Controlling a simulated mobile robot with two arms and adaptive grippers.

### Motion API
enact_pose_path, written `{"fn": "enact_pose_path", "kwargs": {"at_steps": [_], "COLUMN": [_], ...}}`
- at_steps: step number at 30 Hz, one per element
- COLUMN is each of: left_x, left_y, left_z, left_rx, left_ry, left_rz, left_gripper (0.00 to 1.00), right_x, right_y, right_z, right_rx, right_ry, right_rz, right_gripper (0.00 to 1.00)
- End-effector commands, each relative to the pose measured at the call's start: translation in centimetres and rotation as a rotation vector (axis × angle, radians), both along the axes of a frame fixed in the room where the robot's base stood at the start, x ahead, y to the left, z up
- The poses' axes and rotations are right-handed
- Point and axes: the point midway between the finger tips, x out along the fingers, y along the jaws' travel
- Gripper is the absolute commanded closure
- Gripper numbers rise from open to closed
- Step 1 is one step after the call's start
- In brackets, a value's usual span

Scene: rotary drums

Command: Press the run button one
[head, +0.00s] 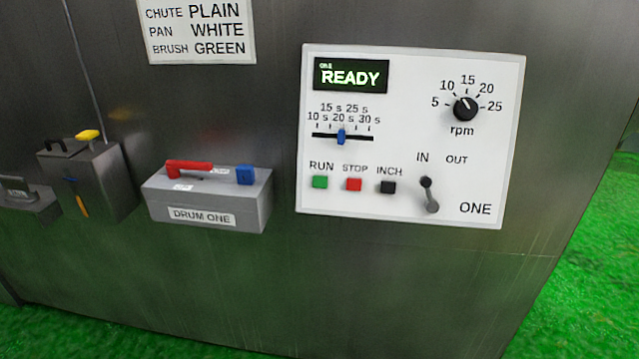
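The green run button (320,182) is on the white control panel (400,225) marked ONE, under the word RUN. A red stop button (354,184) and a black inch button (388,187) sit to its right. The display (350,75) reads READY. The blue time slider (341,136) stands near 20 s. The rpm knob (465,109) is at the upper right, and the lever (429,195) is below the IN and OUT labels. Neither gripper shows in the head view.
A grey box (205,212) marked DRUM ONE, with a red handle and a blue block on top, juts out left of the panel. Another grey box (95,180) with a yellow knob is farther left. A sign (197,30) hangs above. Green floor (590,260) shows at right.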

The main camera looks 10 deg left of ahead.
Motion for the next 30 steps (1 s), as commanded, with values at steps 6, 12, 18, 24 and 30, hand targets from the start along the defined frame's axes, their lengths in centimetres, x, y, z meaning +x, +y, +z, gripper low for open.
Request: {"fn": "enact_pose_path", "kwargs": {"at_steps": [6, 12, 18, 24, 30], "left_x": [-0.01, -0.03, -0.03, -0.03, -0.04], "left_y": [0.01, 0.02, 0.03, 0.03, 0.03], "left_z": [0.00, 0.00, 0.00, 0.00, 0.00], "left_rx": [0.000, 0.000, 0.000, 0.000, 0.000], "left_ry": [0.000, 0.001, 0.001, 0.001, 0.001], "left_rz": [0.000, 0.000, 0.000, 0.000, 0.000], "left_gripper": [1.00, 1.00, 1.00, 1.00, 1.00], "right_x": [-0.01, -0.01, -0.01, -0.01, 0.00], "right_y": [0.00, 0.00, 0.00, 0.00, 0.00], "right_z": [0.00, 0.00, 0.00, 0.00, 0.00], "right_rx": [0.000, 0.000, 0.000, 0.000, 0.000], "right_ry": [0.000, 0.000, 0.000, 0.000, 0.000], "right_rz": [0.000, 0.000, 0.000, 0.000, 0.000], "right_gripper": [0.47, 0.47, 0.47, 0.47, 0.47]}}
